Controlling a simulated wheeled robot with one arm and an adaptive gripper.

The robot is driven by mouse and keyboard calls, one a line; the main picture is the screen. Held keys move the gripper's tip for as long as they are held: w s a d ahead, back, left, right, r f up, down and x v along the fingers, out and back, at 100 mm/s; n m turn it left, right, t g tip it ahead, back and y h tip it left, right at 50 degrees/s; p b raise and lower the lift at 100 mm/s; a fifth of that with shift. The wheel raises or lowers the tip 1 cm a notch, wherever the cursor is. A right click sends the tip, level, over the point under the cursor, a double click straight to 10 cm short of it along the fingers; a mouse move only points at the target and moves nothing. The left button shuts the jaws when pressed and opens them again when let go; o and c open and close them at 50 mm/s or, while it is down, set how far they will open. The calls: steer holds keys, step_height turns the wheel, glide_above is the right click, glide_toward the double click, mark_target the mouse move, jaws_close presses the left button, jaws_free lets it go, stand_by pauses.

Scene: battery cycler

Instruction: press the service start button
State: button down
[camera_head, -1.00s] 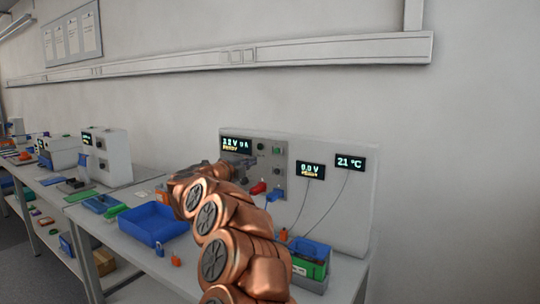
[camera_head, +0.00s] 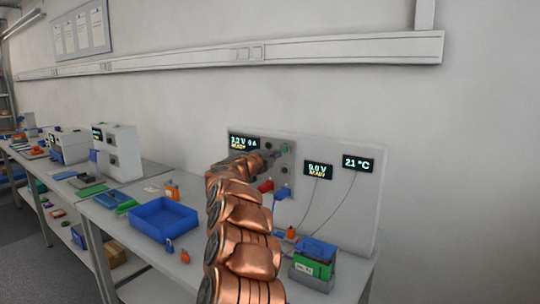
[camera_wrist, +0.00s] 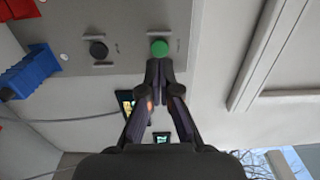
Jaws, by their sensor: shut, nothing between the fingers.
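A round green button (camera_head: 285,149) sits on the grey front panel of the cycler, and it shows large in the wrist view (camera_wrist: 159,47). A label strip lies along one side of it. My gripper (camera_wrist: 154,66) is shut with nothing between its fingers. In the wrist view its fingertips lie just below the green button, almost at its edge; I cannot tell whether they touch it. In the head view my gripper (camera_head: 274,154) points at the panel just left of the button. A black round knob (camera_wrist: 98,50) is beside the green button.
Red (camera_head: 265,186) and blue (camera_head: 283,193) connectors stick out below. A blue tray (camera_head: 163,222) and a green-and-black battery (camera_head: 313,266) stand on the bench.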

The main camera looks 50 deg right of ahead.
mark_target(285, 149)
steer(key=shift+w+d+p, duration=0.1)
steer(key=shift+d+p, duration=0.2)
steer(key=shift+d, duration=0.5)
steer(key=shift+d+p, duration=0.3)
steer(key=shift+d, duration=0.7)
steer(key=shift+d+p, duration=0.1)
steer(key=shift+p, duration=0.3)
steer(key=shift+d+r+p, duration=0.25)
steer(key=shift+d+p, duration=0.3)
steer(key=shift+p, duration=0.35)
steer(key=shift+d+f, duration=0.1)
